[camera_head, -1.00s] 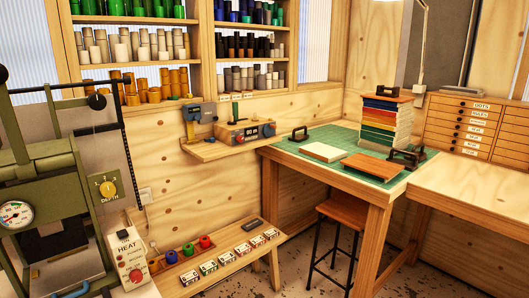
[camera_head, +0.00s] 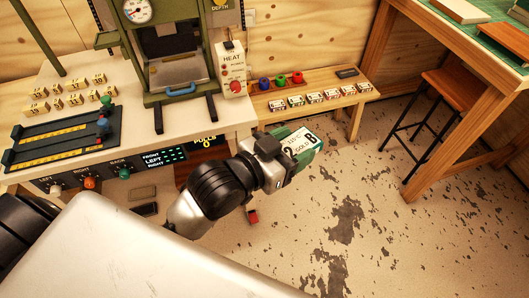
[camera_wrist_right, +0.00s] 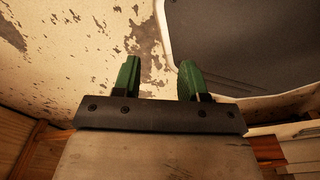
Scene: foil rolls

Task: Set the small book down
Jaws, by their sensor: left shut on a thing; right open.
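My left gripper (camera_head: 288,147) reaches in over the floor in front of the low bench. It is shut on a small flat thing (camera_head: 304,143) with a white printed face and a teal edge, which looks like the small book. Its face reads "110 C" and "GOLD". The gripper hides part of it. It is held in the air, apart from the bench. My right gripper (camera_wrist_right: 160,78) is open and empty in the right wrist view, with its two green fingers apart above the floor.
A low bench (camera_head: 368,92) bears several labelled boxes (camera_head: 312,98) and coloured spools (camera_head: 281,80). The foil press (camera_head: 165,50) stands on a white worktop (camera_head: 235,112) at left. A stool (camera_head: 455,90) and the tall table (camera_head: 420,20) are at right. The floor between is clear.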

